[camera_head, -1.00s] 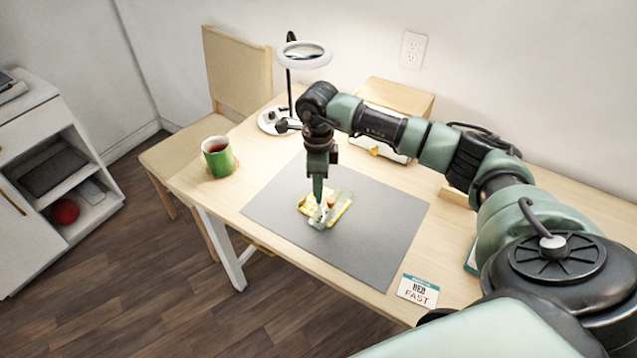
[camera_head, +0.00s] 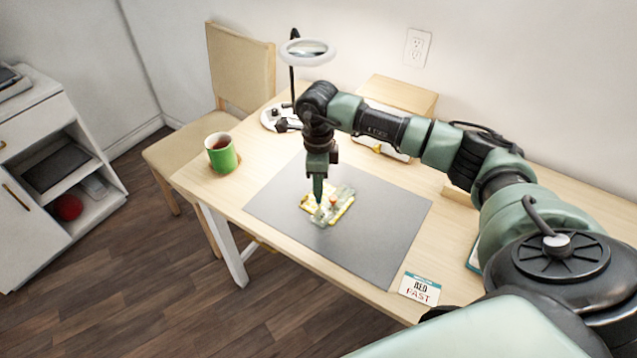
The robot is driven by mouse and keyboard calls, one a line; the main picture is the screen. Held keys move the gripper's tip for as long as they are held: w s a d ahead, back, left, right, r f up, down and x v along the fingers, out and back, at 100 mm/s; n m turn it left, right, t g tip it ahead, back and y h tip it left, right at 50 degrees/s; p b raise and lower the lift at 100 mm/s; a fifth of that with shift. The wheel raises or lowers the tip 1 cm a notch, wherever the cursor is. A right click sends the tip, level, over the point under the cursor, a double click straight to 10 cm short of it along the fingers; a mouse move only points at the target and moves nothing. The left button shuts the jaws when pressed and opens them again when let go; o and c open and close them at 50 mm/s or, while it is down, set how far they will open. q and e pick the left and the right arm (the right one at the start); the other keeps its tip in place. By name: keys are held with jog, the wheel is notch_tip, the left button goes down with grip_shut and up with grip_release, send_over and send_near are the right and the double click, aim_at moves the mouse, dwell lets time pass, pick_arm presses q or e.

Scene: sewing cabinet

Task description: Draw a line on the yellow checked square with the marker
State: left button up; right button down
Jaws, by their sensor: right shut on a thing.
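The yellow checked square (camera_head: 343,211) lies on the grey mat (camera_head: 386,238) on the table, partly hidden by my right gripper. My right gripper (camera_head: 322,214) points down over the square. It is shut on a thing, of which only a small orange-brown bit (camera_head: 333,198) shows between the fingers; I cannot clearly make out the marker. I cannot tell whether its tip touches the square. My left gripper is not in view.
A green mug (camera_head: 221,155) with dark liquid stands at the table's left edge. A magnifier lamp (camera_head: 306,50) and a wooden box (camera_head: 398,95) stand at the back. A lettered card (camera_head: 420,289) lies at the front right. The mat around the square is clear.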

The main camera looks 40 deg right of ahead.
jog(key=shift+s+a, duration=0.2)
jog(key=shift+a, duration=0.25)
dwell(0.3)
jog(key=shift+r, duration=0.35)
dwell(0.7)
jog(key=shift+r+p, duration=1.55)
jog(key=shift+r, duration=0.6)
